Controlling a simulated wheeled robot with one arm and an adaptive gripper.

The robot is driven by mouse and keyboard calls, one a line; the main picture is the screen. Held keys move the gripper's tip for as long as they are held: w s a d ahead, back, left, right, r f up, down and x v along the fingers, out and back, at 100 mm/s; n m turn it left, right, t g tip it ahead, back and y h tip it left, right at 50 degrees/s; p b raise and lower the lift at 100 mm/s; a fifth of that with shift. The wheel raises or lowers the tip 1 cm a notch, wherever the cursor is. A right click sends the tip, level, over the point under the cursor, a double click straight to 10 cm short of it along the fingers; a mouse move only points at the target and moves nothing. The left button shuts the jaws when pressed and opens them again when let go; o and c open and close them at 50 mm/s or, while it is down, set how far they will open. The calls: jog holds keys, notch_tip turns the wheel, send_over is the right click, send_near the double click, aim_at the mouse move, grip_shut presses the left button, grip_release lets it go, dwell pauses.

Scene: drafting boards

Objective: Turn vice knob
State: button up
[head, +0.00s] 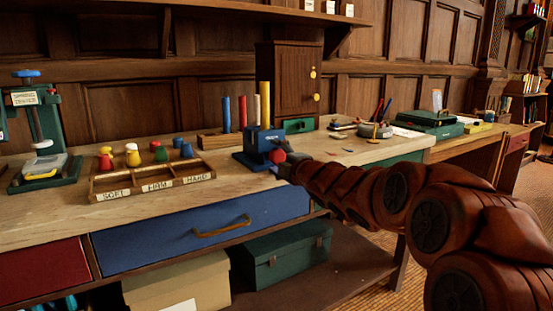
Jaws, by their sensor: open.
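A small blue vice (262,139) stands on the wooden workbench near its front edge. Its red knob (277,156) faces the front right. My gripper (284,168) is at the end of the reddish-brown arm coming in from the right. It is open, right at the knob and slightly below and right of it in the picture. The fingers are small and dark here, so I cannot tell whether they touch the knob or sit around it. Part of the vice's lower right side is hidden behind the knob and gripper.
A sorting tray (204,187) with coloured pegs lies left of the vice. A green press (43,130) stands farther left. Coloured rods in a wooden block (215,141) and a brown cabinet (289,85) stand behind. A closed blue drawer (165,238) is below. The bench top right of the cabinet holds small tools.

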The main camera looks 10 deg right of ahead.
jog(key=shift+s, duration=0.1)
jog(key=v, duration=0.7)
jog(key=shift+s+d, duration=0.15)
jog(key=shift+s, duration=0.2)
jog(key=s+d+r+m+g+h+p, duration=0.1)
jog(key=s+d+m+g+h+p, duration=0.25)
jog(key=s+m+p, duration=0.55)
jog(key=s+d+r+m+g+h+p, duration=0.1)
jog(key=s+d+m+g+h+p, duration=0.3)
jog(key=s+p, duration=0.45)
jog(key=s+a+r+m+g+p, duration=0.1)
jog(key=s+a+m+g+p, duration=0.1)
jog(key=s+p, duration=0.3)
jog(key=s+a+r+m+g+y+p, duration=0.1)
jog(key=s+a+r+m+g+p, duration=0.1)
jog(key=s, duration=1.1)
jog(key=s+a+r+m+g+y+p, duration=0.1)
jog(key=s+a+r+m+g+p, duration=0.1)
jog(key=s+a+g+p, duration=0.4)
jog(key=s+m+g+p, duration=0.1)
jog(key=s+p, duration=0.1)
jog(key=s, duration=0.2)
jog(key=shift+m+p, duration=0.3)
jog(key=shift+p, duration=0.1)
